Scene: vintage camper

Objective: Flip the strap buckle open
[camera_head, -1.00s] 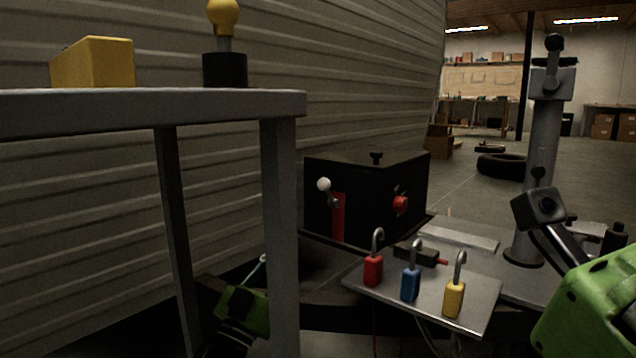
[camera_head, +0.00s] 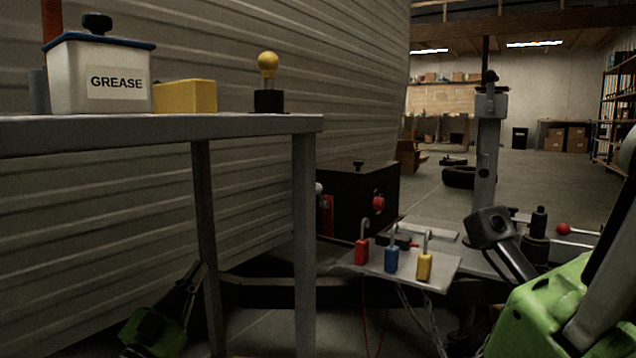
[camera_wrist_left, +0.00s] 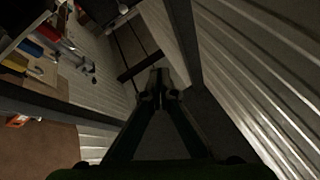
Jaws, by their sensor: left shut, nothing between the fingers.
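I cannot pick out a strap buckle for certain. A black box (camera_head: 345,208) stands beyond the bench against the ribbed wall. A red strip (camera_head: 327,216) shows on its left face, partly hidden by the bench leg, and a red knob (camera_head: 379,204) on its right face. My left gripper (camera_head: 193,278) is low at the left, behind the bench's front, well apart from the box. In the left wrist view its fingers (camera_wrist_left: 160,88) meet, shut and empty.
A grey bench (camera_head: 165,124) carries a grease tub (camera_head: 105,75), a yellow block (camera_head: 185,96) and a yellow-knobbed piece (camera_head: 268,85). Its leg (camera_head: 305,240) stands between my left gripper and the box. A plate with red, blue (camera_head: 391,260) and yellow padlocks lies beyond.

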